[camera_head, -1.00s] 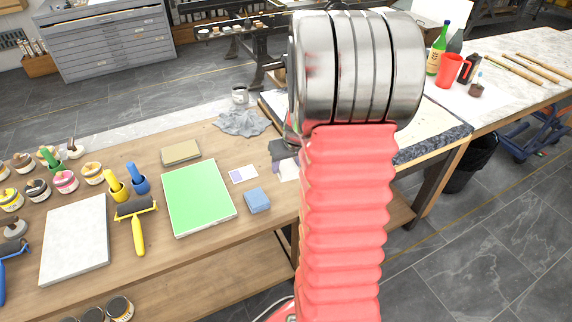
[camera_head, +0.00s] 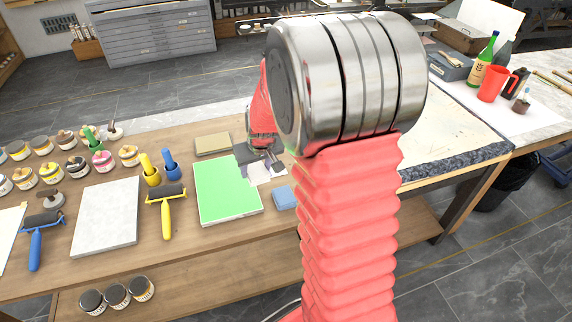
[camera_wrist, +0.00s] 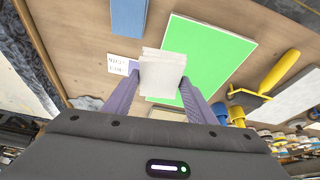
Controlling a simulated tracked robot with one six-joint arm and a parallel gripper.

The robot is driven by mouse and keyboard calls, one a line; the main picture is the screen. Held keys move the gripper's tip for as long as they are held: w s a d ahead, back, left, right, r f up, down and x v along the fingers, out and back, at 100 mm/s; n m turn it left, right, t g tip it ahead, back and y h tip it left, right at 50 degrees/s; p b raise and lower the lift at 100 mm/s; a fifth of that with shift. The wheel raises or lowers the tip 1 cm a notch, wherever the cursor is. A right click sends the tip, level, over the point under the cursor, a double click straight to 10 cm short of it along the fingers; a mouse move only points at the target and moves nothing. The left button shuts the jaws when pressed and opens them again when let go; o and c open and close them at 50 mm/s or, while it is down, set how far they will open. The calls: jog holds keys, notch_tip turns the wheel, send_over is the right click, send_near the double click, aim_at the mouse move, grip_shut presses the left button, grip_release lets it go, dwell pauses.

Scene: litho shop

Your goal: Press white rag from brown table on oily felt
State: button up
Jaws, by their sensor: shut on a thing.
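My gripper (camera_wrist: 160,90) is shut on the white rag (camera_wrist: 162,66), a small off-white folded block between the two purple-grey fingers. In the head view my gripper (camera_head: 256,164) is over the brown table (camera_head: 205,245), and the rag shows as a pale patch by the green panel's upper right corner. The rag appears to be close above the table or panel; contact cannot be told. The green panel (camera_head: 222,192) lies flat, with a blue block (camera_head: 284,197) to its right. I cannot tell for sure which thing is the oily felt.
A printed card (camera_wrist: 118,64) lies beside the rag. A tan block (camera_head: 213,143) lies behind the panel. A yellow roller (camera_head: 165,205), a pale slab (camera_head: 106,218) and several ink jars stand left. A large bed (camera_head: 460,120) is right.

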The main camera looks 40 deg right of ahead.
jog(key=w+a+r+n, duration=0.1)
jog(key=w+a, duration=0.1)
jog(key=a, duration=1.3)
jog(key=shift+w+r+n+y, duration=0.15)
jog(key=shift+w+n+y, duration=0.15)
jog(key=shift+n, duration=0.1)
jog(key=shift+s, duration=0.2)
